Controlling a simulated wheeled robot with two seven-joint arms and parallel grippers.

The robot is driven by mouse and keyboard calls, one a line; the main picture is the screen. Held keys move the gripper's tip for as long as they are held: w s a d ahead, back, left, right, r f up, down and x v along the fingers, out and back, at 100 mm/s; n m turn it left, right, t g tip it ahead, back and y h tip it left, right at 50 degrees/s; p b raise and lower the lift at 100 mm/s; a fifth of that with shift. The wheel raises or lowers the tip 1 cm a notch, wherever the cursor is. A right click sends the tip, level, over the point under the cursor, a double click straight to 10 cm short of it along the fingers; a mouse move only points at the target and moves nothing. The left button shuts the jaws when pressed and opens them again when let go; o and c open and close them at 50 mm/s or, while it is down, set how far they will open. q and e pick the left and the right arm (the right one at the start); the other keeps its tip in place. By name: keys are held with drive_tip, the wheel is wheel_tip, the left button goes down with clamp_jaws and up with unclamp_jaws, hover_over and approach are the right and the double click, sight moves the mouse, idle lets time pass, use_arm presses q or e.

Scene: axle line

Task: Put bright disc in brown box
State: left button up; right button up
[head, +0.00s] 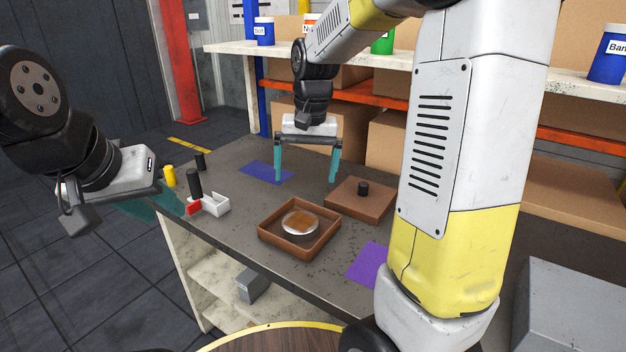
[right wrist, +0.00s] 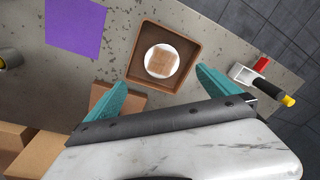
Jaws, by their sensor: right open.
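The bright disc (head: 300,222) is round and silvery with a brownish middle. It lies flat inside the open brown box (head: 268,239), in the middle of the table. In the right wrist view the disc (right wrist: 161,62) is inside the box (right wrist: 194,46), clear of its walls. A brown lid-like slab (head: 345,200) with a black knob lies beside the box. My right gripper (head: 306,178) is open and empty, over the table behind the box; its fingers show in the right wrist view (right wrist: 161,80). My left gripper (head: 155,204) is at the table's left edge; its finger gap is unclear.
A white holder (head: 216,206) with a red part stands left of the box, beside black (head: 194,184) and yellow (head: 169,176) cylinders. A blue mat (head: 264,171) and a purple mat (head: 367,264) lie flat. Shelves with boxes and tubs stand behind.

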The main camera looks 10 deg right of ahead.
drive_tip(key=s+d+r+n+t, duration=0.1)
drive_tip(key=s+r+t, duration=0.1)
drive_tip(key=s, duration=0.7)
drive_tip(key=s+d+r+n+t+y, duration=0.1)
drive_tip(key=s+r+t, duration=0.2)
drive_tip(key=s, duration=0.6)
drive_tip(key=shift+r, duration=0.7)
